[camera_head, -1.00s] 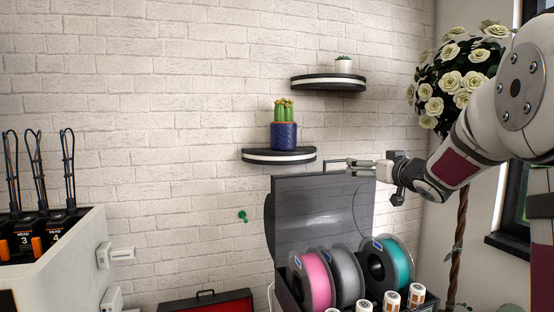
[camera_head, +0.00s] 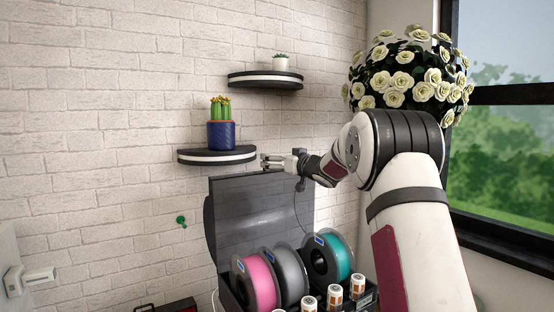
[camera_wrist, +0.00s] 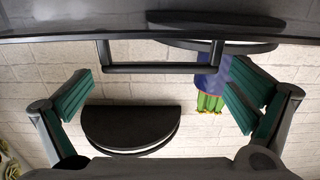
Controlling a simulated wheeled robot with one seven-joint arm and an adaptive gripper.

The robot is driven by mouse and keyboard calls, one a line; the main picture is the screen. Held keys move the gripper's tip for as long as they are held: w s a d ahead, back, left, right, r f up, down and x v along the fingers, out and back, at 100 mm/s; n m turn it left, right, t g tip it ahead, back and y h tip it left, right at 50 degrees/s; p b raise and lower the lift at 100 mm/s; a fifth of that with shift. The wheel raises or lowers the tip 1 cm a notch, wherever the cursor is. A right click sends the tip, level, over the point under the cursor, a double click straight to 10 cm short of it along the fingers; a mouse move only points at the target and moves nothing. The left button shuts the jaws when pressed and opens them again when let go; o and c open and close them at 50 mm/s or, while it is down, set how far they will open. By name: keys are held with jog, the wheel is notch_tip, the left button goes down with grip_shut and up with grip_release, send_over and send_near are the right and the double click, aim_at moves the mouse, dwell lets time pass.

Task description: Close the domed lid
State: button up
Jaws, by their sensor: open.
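The domed lid (camera_head: 255,218) is a dark, see-through cover standing raised at the back of the filament box, in the head view. Its dark edge (camera_wrist: 60,18) crosses the top of the wrist view. A dark bar handle (camera_wrist: 160,69) sticks out from that edge. My gripper (camera_wrist: 160,88) is open and empty, with a green-padded finger on each side of the handle's span. I cannot tell whether a finger touches it. In the head view my gripper (camera_head: 275,161) is just above the lid's top edge and hides most of the handle.
Pink (camera_head: 257,284), grey (camera_head: 291,276) and teal (camera_head: 337,257) spools stand in the box below the lid. A shelf (camera_head: 218,156) with a cactus pot (camera_head: 221,135) is close left of my gripper. Another shelf (camera_head: 265,80) is above. White roses (camera_head: 410,75) stand to the right.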

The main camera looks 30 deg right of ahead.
jog(key=shift+w, duration=1.1)
jog(key=shift+c, duration=0.6)
jog(key=c, duration=1.3)
jog(key=shift+s, duration=0.1)
